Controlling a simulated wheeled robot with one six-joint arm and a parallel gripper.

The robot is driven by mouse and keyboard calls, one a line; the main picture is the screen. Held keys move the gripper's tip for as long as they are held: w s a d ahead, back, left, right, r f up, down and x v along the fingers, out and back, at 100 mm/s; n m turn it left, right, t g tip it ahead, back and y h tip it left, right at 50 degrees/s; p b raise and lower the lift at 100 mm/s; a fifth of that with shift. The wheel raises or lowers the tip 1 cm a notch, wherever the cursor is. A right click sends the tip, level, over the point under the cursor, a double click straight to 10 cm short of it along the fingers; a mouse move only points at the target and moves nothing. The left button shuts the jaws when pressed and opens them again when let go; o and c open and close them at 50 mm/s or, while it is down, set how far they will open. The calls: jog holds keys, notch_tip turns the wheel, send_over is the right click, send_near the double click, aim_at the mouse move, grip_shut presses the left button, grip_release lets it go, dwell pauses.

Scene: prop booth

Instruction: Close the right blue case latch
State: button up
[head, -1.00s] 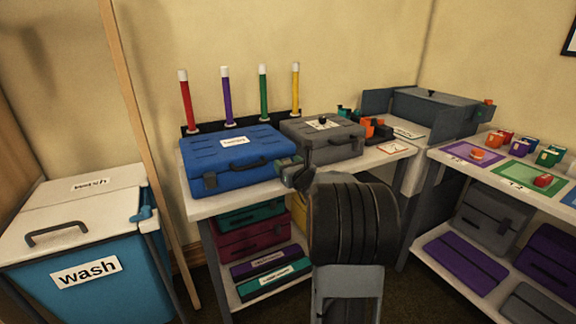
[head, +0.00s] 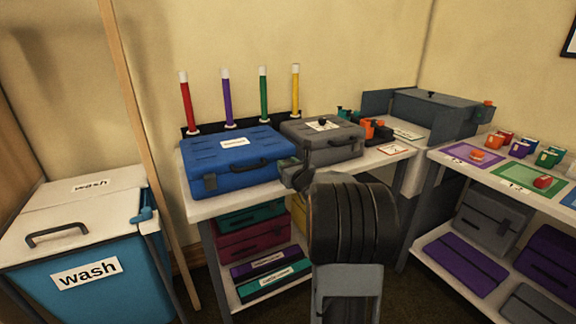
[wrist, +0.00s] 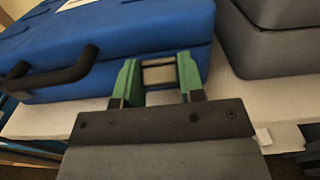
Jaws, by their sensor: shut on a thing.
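The blue case (head: 232,158) lies with its lid down on the table, handle toward me; it also fills the upper left of the wrist view (wrist: 130,32). Its right latch (wrist: 158,75), a small metallic frame with a pale middle, is on the case front between my green fingertips. My gripper (wrist: 160,80) is shut on this latch. In the head view my gripper (head: 290,172) is at the case's front right corner, and my wrist partly hides it. The left latch (head: 210,182) shows on the case front. I cannot tell whether the right latch is fastened.
A grey case (head: 325,140) stands close to the right of the blue case. Coloured tubes (head: 228,97) stand behind it. A white and blue wash bin (head: 75,235) is at the left. Another table (head: 520,175) with coloured mats stands at the right.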

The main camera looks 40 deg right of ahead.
jog(key=shift+w+r+g+p, duration=0.2)
jog(key=shift+r+g+p, duration=0.25)
jog(key=shift+p, duration=0.65)
jog(key=shift+f+g, duration=0.2)
jog(key=shift+g, duration=0.05)
jog(key=o, duration=0.9)
jog(key=shift+o, duration=0.2)
jog(key=p+v, duration=0.1)
jog(key=v, duration=1.2)
jog(key=shift+s+p, duration=0.35)
jog(key=shift+s, duration=0.05)
jog(key=shift+d, duration=0.1)
